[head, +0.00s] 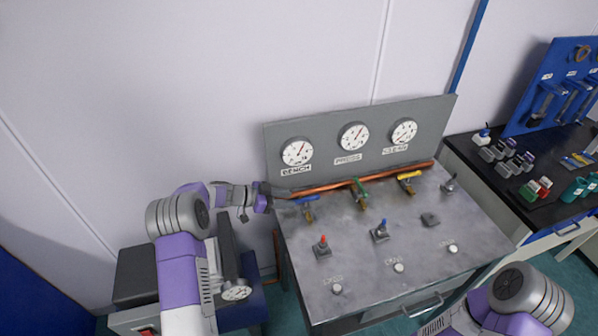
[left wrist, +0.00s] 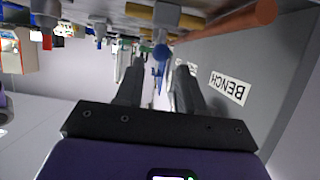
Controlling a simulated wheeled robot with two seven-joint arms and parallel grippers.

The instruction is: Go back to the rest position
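My left gripper (head: 280,191) is at the left edge of the grey panel bench, beside the blue-handled valve (head: 306,203) under the BENCH gauge (head: 297,151). In the left wrist view, the fingers (left wrist: 157,72) are apart, with the blue valve handle (left wrist: 161,54) showing in the gap between them. Whether the fingers touch the handle cannot be told. Part of my right arm shows at the lower right of the head view; its gripper is out of view.
The bench top (head: 350,245) carries a copper pipe (head: 330,186), green (head: 360,190) and yellow (head: 408,178) valves, and several switches. The upright gauge panel (head: 325,136) stands behind. A dark side bench (head: 490,175) with small containers is at the right.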

